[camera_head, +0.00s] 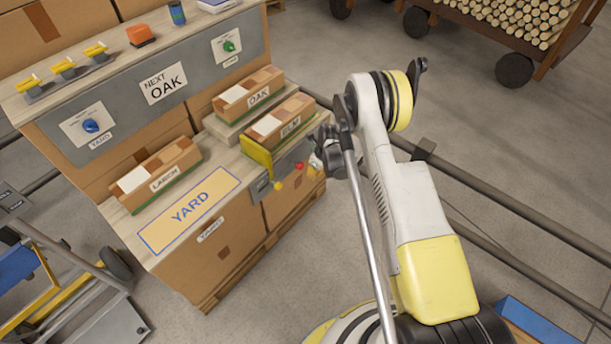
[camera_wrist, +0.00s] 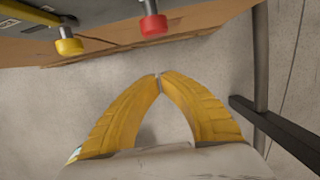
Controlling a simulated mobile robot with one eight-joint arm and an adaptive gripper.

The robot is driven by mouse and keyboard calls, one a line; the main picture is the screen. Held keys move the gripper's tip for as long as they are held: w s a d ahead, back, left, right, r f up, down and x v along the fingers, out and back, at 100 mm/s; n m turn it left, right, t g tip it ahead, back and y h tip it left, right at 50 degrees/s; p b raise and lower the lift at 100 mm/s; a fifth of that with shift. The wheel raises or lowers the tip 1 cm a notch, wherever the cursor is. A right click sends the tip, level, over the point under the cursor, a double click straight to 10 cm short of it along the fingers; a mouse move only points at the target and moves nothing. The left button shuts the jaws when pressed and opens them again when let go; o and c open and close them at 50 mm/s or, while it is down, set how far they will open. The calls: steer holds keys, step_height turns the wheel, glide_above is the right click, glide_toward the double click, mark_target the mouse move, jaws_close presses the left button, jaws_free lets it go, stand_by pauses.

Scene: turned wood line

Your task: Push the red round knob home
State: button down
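The red round knob (camera_wrist: 153,25) is at the top middle of the wrist view, on a short metal stem sticking out from the bench front. It also shows as a small red spot in the head view (camera_head: 299,166). A yellow knob (camera_wrist: 69,46) sticks out to its left, and also shows in the head view (camera_head: 278,185). My gripper (camera_wrist: 158,77) has its two yellow fingers shut, tips together with nothing between them. The fingertips are below the red knob in the wrist view, apart from it. In the head view my wrist mostly hides the fingers.
The wooden bench carries trays labelled OAK (camera_head: 258,97), ELM (camera_head: 290,129) and LARCH (camera_head: 162,183), and a YARD sign (camera_head: 189,211). A grey panel (camera_head: 165,90) holds a blue knob (camera_head: 90,126) and a green knob (camera_head: 229,46). Dark floor rails (camera_head: 510,203) run behind my arm.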

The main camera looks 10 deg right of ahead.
steer(key=p+v, duration=0.3)
steer(key=v, duration=0.6)
steer(key=shift+r, duration=0.35)
steer(key=shift+w, duration=0.1)
